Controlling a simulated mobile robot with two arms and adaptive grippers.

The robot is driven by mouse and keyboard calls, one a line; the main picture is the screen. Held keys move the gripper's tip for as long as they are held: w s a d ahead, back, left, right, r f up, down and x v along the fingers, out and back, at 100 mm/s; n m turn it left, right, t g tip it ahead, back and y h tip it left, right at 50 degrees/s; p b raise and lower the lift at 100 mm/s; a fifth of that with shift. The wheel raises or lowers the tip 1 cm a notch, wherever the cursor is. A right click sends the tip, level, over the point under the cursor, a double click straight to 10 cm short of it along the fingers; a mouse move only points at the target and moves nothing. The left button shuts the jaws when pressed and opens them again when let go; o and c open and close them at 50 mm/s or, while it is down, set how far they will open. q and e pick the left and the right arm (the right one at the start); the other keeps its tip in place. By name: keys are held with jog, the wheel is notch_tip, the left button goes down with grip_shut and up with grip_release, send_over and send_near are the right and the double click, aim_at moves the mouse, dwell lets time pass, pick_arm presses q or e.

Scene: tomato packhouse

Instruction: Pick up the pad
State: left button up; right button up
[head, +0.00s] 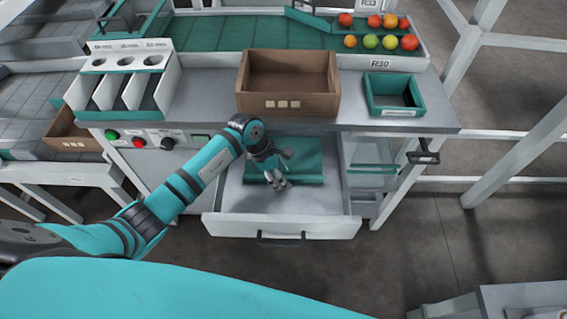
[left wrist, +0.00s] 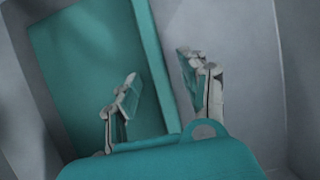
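The pad (head: 305,163) is a flat teal block lying in the open drawer (head: 240,208) under the bench. It also shows in the left wrist view (left wrist: 85,75), its long edge running down the middle. My left gripper (head: 278,183) reaches down into the drawer at the pad's near side. In the left wrist view my left gripper (left wrist: 160,70) is open and empty. One finger is over the pad and the other is past its edge, over the drawer floor. I cannot tell whether either finger touches the pad. My right gripper is not in view.
A brown box (head: 288,108) and a small teal bin (head: 394,110) stand on the bench (head: 205,107) above the drawer. A white rack (head: 125,95) stands left. Tomatoes (head: 370,41) lie at the back right. The bench edge overhangs the drawer's rear.

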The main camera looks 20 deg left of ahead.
pick_arm(q)
grip_shut()
jog(key=shift+r, duration=0.1)
